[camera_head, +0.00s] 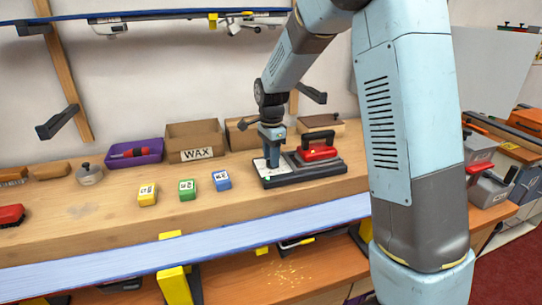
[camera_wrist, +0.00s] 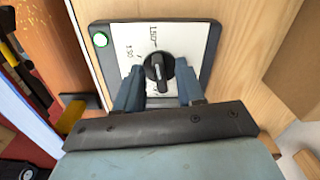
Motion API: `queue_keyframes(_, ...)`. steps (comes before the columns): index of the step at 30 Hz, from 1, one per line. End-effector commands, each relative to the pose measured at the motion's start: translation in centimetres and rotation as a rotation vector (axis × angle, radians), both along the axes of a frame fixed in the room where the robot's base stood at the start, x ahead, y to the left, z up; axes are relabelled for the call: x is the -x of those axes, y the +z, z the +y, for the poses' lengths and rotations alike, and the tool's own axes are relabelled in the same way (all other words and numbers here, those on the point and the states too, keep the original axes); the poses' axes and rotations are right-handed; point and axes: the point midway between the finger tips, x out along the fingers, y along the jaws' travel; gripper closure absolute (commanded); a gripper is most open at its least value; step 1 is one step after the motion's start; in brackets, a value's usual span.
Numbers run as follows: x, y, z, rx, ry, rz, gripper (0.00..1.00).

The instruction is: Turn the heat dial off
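The heat dial (camera_wrist: 158,74) is a round black knob with a raised pointer bar, on a white plate (camera_wrist: 120,45) with handwritten marks, one like "150". A lit green lamp (camera_wrist: 100,40) is at the plate's upper left corner. In the wrist view my gripper (camera_wrist: 160,82) has its two blue fingers apart, one on each side of the dial, with the pointer bar upright between them. I cannot tell whether they touch the dial's edge. In the head view my gripper (camera_head: 271,160) is down over the plate at the left of a dark base (camera_head: 310,176); the dial is hidden there.
Yellow (camera_head: 147,194), green (camera_head: 187,189) and blue (camera_head: 221,180) blocks lie to the left. A WAX box (camera_head: 195,141) and a purple tray (camera_head: 134,152) stand behind. The front left bench is mostly clear.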

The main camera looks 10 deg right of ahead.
Motion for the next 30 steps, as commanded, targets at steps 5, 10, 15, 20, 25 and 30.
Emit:
queue_keyframes(5,0.0,0.01,-0.03,0.0,0.0,0.0,0.64)
queue_keyframes(10,-0.01,0.02,-0.05,0.0,-0.001,0.0,0.8)
queue_keyframes(15,-0.02,0.03,-0.07,0.0,-0.001,0.0,0.96)
queue_keyframes(20,-0.04,0.04,-0.07,0.0,-0.001,0.0,1.0)
queue_keyframes(25,-0.05,0.05,-0.07,0.0,0.001,-0.001,1.0)
queue_keyframes(30,-0.05,0.06,-0.07,0.0,0.028,-0.001,1.0)
